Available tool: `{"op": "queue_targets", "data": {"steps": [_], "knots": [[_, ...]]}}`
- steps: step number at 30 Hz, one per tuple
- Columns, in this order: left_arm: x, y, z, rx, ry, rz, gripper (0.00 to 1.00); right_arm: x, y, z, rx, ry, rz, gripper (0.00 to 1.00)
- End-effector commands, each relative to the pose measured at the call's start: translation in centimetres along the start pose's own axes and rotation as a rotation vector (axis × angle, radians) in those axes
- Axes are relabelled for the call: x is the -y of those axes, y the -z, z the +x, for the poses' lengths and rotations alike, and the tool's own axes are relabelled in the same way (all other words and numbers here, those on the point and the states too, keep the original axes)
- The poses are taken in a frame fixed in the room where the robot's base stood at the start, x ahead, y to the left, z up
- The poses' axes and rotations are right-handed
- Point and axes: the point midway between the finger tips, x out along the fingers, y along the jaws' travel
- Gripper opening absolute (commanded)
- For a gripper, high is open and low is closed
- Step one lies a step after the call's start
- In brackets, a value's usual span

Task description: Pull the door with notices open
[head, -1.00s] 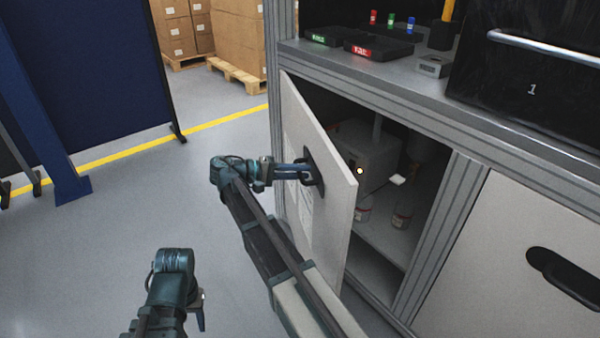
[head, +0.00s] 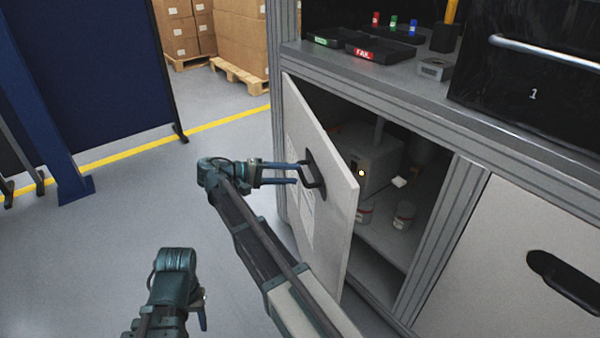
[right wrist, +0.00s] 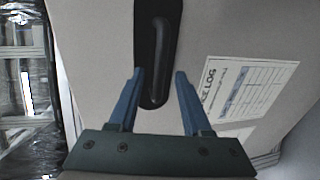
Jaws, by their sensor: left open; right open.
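The door with notices (head: 335,225) is a pale cabinet door, hinged at its left edge and standing partly open. Its dark handle (head: 314,174) is on the outer face. White notices (head: 302,205) are on the same face, and one reading "LOG" (right wrist: 245,88) shows in the right wrist view. My right gripper (head: 297,173) is open at the handle, its blue fingers pointing at it. In the right wrist view the open fingers (right wrist: 156,75) lie either side of the lower end of the handle (right wrist: 158,60), not closed on it. My left gripper (head: 203,318) is low at the left, away from the door.
Inside the cabinet are a grey box (head: 375,155) and small jars (head: 404,215). A second closed door (head: 490,260) is at the right. Trays (head: 380,52) lie on the worktop above. Clear floor (head: 130,215) lies to the left.

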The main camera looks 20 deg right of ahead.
Motion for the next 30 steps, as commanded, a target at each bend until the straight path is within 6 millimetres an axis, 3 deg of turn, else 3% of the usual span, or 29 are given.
{"op": "queue_targets", "data": {"steps": [6,12,25,30], "knots": [[0.1,-0.1,-1.1,0.000,-0.002,-0.001,0.50,-0.2,0.2,-4.7,-0.003,0.000,-0.002,0.49],[0.1,-0.1,-1.6,0.000,-0.003,-0.001,0.50,-0.1,0.1,-7.2,-0.002,0.000,-0.001,0.49],[0.1,-0.1,-1.6,0.000,-0.003,-0.001,0.50,0.0,0.0,-8.0,-0.001,0.000,0.000,0.49],[0.1,-0.1,-1.6,0.000,-0.003,-0.001,0.50,0.0,0.0,-8.0,-0.001,0.001,-0.001,0.20]]}}
